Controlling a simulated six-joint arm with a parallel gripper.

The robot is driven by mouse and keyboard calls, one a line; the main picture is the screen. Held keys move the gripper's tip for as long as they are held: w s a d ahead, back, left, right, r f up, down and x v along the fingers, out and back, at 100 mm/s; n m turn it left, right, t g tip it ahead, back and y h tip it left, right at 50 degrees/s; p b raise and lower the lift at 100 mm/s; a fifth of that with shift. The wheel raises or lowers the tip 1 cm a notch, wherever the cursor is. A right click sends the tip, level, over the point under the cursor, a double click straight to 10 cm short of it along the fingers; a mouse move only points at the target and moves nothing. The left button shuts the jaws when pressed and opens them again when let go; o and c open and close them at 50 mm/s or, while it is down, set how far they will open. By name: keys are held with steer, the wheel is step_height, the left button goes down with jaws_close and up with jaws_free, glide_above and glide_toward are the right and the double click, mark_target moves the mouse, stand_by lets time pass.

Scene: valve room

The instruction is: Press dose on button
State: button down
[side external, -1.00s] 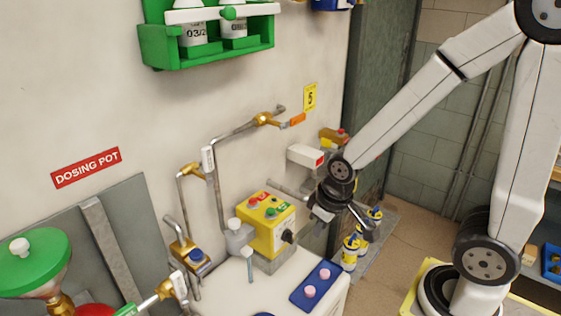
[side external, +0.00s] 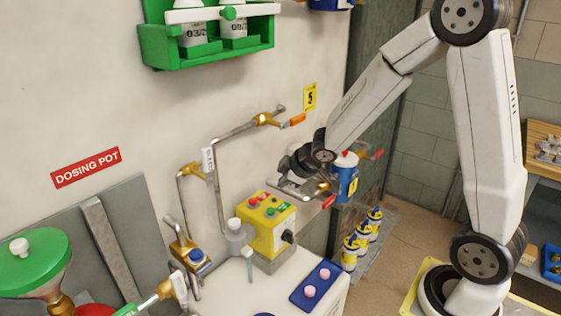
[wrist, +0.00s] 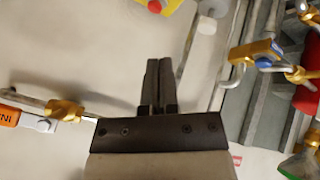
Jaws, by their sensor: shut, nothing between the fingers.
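In the wrist view a corner of the yellow box (wrist: 184,4) with a red button (wrist: 154,6) shows at the top edge. My gripper (side external: 273,184) is shut and empty, above the box and apart from it. Its closed fingers (wrist: 160,62) also show in the wrist view.
Pipes with brass valves (side external: 262,119) run along the wall behind. A blue canister (side external: 343,186) and several yellow-blue bottles (side external: 362,237) stand to the right. A green funnel (side external: 35,262) is at left.

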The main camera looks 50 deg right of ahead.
mark_target(268, 208)
steer(key=shift+w+d+f+n+t+y, duration=0.1)
steer(key=shift+w+d+n+t+y, duration=0.15)
steer(key=shift+w+n+y, duration=0.4)
steer(key=shift+w+d+f+n+t+y, duration=0.15)
steer(key=shift+w+d+n+y, duration=0.1)
steer(key=shift+w+n, duration=0.65)
steer(key=shift+w+d+n+t+y, duration=0.25)
steer(key=shift+w+n+y, duration=0.15)
steer(key=shift+w+n, duration=0.35)
steer(key=shift+w, duration=0.15)
steer(key=shift+f, duration=0.15)
steer(key=shift+f, duration=4.25)
steer(key=shift+f, duration=1)
steer(key=shift+r, duration=0.95)
steer(key=shift+r, duration=0.1)
